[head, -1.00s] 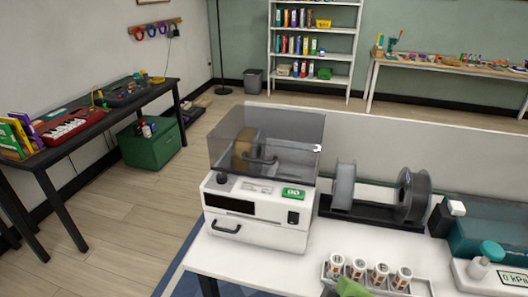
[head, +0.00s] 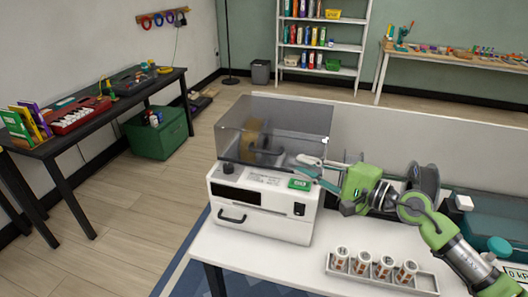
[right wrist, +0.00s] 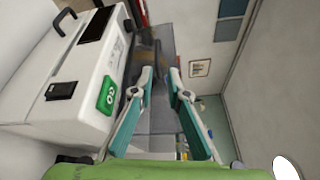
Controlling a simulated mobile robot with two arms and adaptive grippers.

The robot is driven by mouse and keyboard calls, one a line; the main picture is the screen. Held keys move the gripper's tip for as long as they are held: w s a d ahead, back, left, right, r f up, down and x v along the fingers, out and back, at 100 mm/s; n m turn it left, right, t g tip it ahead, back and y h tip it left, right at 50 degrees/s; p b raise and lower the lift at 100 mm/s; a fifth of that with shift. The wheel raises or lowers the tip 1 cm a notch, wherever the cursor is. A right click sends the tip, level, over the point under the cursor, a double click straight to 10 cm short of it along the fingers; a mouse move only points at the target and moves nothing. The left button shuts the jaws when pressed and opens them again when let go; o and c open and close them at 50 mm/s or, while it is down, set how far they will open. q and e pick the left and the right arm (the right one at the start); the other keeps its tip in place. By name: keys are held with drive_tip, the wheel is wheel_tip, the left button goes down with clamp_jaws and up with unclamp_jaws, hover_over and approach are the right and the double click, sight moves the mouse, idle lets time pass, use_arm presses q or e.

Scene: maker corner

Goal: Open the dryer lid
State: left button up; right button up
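The dryer (head: 262,213) is a white box on the table, with a smoky see-through lid (head: 285,118) lying closed on top. A tan spool (head: 250,140) shows through the lid. A small white tab sits at the lid's right edge. My right gripper (head: 306,166) is at the front right of the lid, just above the green display (head: 299,184). In the right wrist view its two teal fingers (right wrist: 160,80) are apart, with the smoky lid (right wrist: 150,55) behind and between them. I cannot tell whether they touch the lid. My left gripper is not in view.
A tray (head: 418,281) with several labelled cylinders stands at the front of the table (head: 270,265). A dark spool (head: 424,178) stands right of the dryer, behind my arm. A low white partition (head: 390,140) runs behind. The table front left of the tray is clear.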

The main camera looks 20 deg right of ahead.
sight(268, 152)
drive_tip(key=shift+w+f+n, duration=0.1)
drive_tip(key=shift+n, duration=0.2)
drive_tip(key=shift+w+a+p, duration=0.1)
drive_tip(key=shift+w+p, duration=0.15)
drive_tip(key=shift+p, duration=0.05)
drive_tip(key=p+x, duration=0.4)
drive_tip(key=x, duration=0.7)
drive_tip(key=shift+w+a+p, duration=0.25)
drive_tip(key=shift+a+p, duration=0.1)
drive_tip(key=shift+p, duration=0.05)
drive_tip(key=shift+w+a+f, duration=0.2)
drive_tip(key=shift+w+a, duration=0.2)
drive_tip(key=shift+w, duration=0.1)
clamp_jaws()
